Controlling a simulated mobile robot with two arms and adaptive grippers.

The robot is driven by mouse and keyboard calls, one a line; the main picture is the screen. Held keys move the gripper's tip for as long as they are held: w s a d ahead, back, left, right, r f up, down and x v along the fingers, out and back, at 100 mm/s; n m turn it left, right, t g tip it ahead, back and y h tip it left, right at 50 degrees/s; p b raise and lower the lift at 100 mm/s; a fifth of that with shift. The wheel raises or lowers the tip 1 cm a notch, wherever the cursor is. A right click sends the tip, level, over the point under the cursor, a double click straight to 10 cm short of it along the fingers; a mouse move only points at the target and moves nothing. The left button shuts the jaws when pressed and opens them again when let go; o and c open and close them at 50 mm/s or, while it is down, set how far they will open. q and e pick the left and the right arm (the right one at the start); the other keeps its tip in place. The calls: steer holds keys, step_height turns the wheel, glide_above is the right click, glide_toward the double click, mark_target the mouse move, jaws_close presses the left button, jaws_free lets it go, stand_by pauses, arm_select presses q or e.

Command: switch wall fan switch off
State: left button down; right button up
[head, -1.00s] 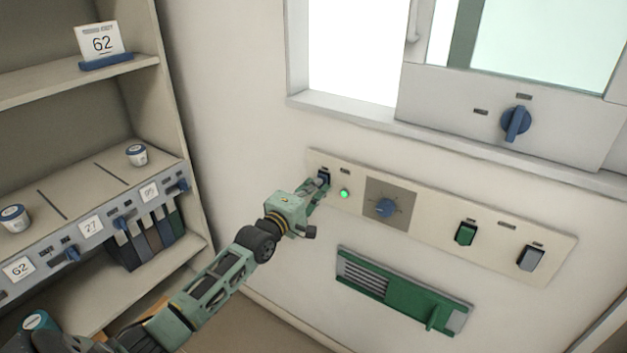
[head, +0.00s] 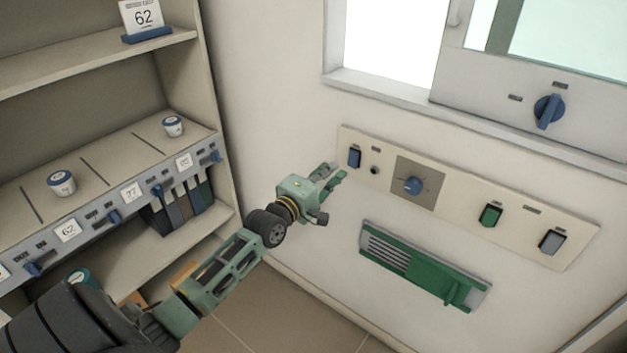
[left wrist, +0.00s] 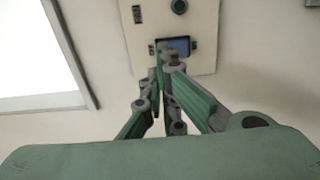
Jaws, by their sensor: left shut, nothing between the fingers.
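The wall panel (head: 467,196) is a long cream plate below the window. At its left end is a blue rocker switch (head: 354,157), with a small round indicator (head: 375,170) beside it that is dark. My left gripper (head: 335,172) is shut and empty, just left of and below the blue switch and apart from it in the head view. In the left wrist view the blue switch (left wrist: 178,45) shows just beyond the fingertips (left wrist: 163,52), which hide part of it. My right gripper is not in view.
The panel also carries a blue dial (head: 413,185), a green rocker (head: 490,215) and a grey rocker (head: 552,242). A green vent (head: 420,265) is below. Shelves (head: 215,100) stand at left.

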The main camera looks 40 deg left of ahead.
arm_select(q)
steer(key=s+r, duration=0.1)
steer(key=s, duration=0.5)
steer(key=shift+a, duration=0.15)
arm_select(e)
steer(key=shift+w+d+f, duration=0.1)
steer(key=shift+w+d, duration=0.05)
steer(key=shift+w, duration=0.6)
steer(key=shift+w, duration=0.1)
